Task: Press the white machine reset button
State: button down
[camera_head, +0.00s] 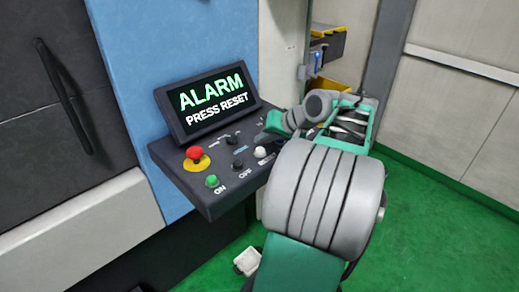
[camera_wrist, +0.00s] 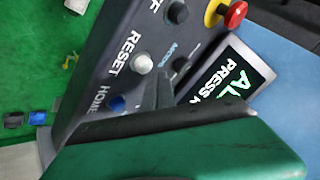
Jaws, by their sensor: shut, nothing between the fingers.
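The white reset button (camera_wrist: 141,63) sits on the dark control panel beside the word RESET in the wrist view. It also shows in the head view (camera_head: 260,152) on the right part of the panel. My gripper (camera_wrist: 160,86) is shut and empty; its grey fingertips show just beside the white button, toward the screen. I cannot tell how far above the panel they are. In the head view my gripper (camera_head: 275,124) is partly hidden and hangs over the panel's right end. The screen (camera_head: 212,103) reads ALARM PRESS RESET.
A red emergency button (camera_head: 194,153) on a yellow ring and a green ON button (camera_head: 212,181) are on the panel's left. A blue HOME button (camera_wrist: 116,104) is close to the white one. A dark knob (camera_wrist: 177,12) is near OFF. Green floor lies right of the machine.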

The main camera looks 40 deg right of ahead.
aim_at(263, 150)
jog(key=shift+f, duration=0.4)
jog(key=shift+f+b, duration=0.4)
jog(key=shift+f, duration=0.05)
dwell(0.6)
jog(key=shift+r, duration=0.1)
jog(key=shift+r+p, duration=0.75)
jog(key=shift+p, duration=0.05)
notch_tip(263, 150, up, 5)
jog(key=p, duration=0.4)
jog(key=shift+r+p, duration=0.1)
jog(key=shift+p, duration=0.3)
